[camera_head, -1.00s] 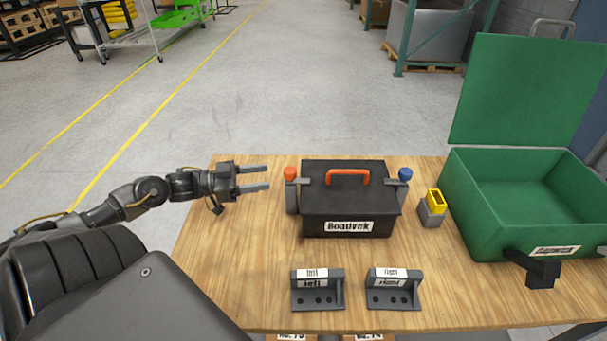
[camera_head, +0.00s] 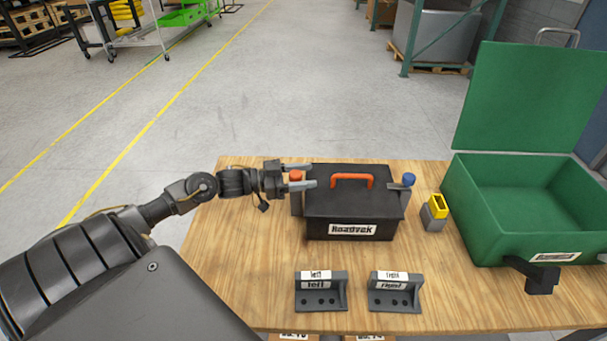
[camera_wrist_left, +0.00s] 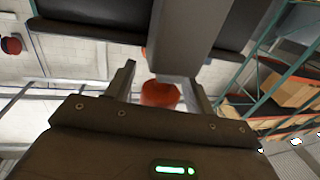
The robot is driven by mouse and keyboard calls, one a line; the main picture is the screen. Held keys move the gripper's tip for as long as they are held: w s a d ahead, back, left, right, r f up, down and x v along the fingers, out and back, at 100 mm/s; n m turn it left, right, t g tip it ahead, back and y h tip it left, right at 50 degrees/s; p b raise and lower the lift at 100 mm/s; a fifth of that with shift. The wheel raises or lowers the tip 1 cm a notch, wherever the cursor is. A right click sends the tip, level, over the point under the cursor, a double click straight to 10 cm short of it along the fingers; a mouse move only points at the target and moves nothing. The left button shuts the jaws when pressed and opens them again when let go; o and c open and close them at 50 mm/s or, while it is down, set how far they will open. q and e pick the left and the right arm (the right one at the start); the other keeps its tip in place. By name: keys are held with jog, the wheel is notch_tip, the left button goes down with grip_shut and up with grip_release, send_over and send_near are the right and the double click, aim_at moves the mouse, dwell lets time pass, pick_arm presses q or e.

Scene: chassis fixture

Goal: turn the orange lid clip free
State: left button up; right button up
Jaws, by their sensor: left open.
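The black box (camera_head: 351,208) with an orange handle (camera_head: 351,178) sits on the wooden table. The orange lid clip (camera_head: 295,177) is at its left side, and a blue clip (camera_head: 408,180) is at its right side. My left gripper (camera_head: 299,175) comes in from the left, its two fingers open on either side of the orange clip. My right gripper is not in view.
Two grey brackets labelled left (camera_head: 320,292) and right (camera_head: 394,292) stand in front of the box. A grey and yellow block (camera_head: 435,212) stands right of it. An open green case (camera_head: 470,229) fills the table's right end. The table's left front is clear.

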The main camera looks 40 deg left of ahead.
pick_arm(q)
jog(key=shift+c, duration=0.2)
